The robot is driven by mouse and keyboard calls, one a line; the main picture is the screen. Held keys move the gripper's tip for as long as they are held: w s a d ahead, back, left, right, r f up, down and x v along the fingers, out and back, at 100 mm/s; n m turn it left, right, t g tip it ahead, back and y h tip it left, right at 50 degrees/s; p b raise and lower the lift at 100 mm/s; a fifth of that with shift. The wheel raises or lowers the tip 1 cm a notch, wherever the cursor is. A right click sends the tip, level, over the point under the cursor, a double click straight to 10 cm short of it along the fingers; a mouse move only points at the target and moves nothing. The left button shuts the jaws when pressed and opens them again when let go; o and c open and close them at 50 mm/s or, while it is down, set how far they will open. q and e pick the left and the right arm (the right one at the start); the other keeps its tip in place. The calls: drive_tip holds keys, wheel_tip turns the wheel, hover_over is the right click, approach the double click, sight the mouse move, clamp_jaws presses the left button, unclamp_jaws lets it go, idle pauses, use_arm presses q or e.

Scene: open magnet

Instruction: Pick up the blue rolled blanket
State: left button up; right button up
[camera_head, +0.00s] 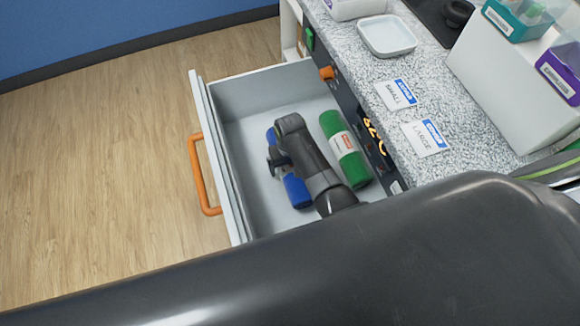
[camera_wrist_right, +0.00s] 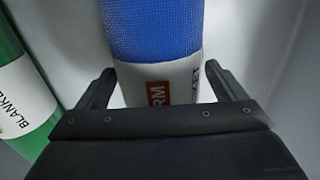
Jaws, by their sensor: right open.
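The blue rolled blanket (camera_head: 297,191) lies in the open drawer, partly hidden by my right arm in the head view. In the right wrist view the blue rolled blanket (camera_wrist_right: 155,30) shows its blue textured end and a white band with a red label. My right gripper (camera_head: 277,160) is over it inside the drawer. In the wrist view the open right gripper (camera_wrist_right: 160,78) has one finger on each side of the white band, with visible gaps. The far side of the roll is hidden. My left gripper is out of view.
A green rolled blanket (camera_head: 343,148) lies beside the blue one; its labelled side also shows in the wrist view (camera_wrist_right: 22,95). The drawer (camera_head: 225,150) has an orange handle (camera_head: 199,172). A speckled counter (camera_head: 375,75) with a white tray (camera_head: 387,36) and cards borders it.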

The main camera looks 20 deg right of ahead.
drive_tip(key=shift+r, duration=0.1)
drive_tip(key=shift+c, duration=0.7)
drive_tip(key=c, duration=1.2)
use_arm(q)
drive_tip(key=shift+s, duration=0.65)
use_arm(e)
drive_tip(key=shift+c, duration=0.2)
